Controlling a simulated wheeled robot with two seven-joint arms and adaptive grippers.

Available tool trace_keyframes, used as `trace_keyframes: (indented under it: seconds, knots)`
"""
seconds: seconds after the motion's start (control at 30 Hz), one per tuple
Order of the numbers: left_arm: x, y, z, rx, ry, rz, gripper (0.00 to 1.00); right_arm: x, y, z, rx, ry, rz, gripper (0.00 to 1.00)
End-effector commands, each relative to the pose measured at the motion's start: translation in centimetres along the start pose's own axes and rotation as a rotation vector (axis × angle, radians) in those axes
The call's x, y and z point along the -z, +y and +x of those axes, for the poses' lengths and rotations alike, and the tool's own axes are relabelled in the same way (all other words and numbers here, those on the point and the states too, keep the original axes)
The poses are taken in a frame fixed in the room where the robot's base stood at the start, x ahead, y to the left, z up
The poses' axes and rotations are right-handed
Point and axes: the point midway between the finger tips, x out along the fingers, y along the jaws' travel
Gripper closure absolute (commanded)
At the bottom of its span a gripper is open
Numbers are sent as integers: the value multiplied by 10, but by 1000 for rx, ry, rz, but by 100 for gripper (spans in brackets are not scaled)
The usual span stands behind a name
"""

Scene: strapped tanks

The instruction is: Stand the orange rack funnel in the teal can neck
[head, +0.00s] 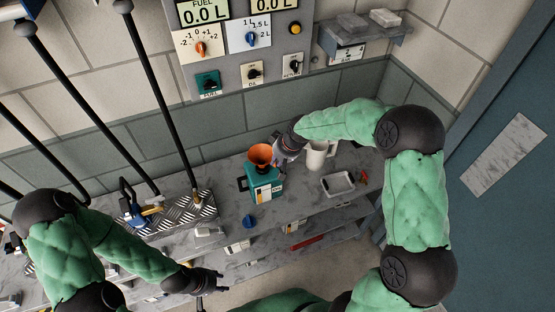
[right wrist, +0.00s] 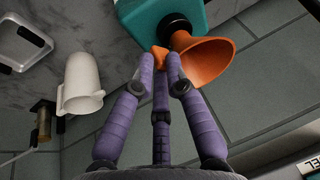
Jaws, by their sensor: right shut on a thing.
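The orange funnel (head: 261,153) sits over the top of the teal can (head: 265,188), wide mouth up. In the right wrist view the funnel (right wrist: 207,60) has its narrow end at the dark neck (right wrist: 176,26) of the teal can (right wrist: 142,15). It looks in line with the neck; how deep the spout sits is hidden. My right gripper (head: 279,161) is shut on a small orange tab at the funnel's side, seen between the fingertips in the right wrist view (right wrist: 160,60). My left gripper (head: 216,282) is empty, fingers apart, in front of the bench at lower left.
A white jug (head: 316,155) stands right of the can, with a grey tray (head: 338,183) nearby. A blue cap (head: 249,221) lies in front of the can. A metal tread-plate stand (head: 180,215) is at left. A control panel (head: 245,45) hangs on the wall behind.

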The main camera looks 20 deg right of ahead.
Motion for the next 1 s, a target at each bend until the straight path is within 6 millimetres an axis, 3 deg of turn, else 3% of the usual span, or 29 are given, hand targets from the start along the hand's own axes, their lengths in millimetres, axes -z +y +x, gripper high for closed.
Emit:
trace_keyframes:
  seconds: [0.93, 1.0]
  knots:
    - [1, -5, 14, 0, 0, 0, 60, -7, 4, 19, 0, 1, 0, 100]
    - [0, -5, 14, 0, 0, 0, 60, -6, 4, 19, 0, 1, 0, 72]
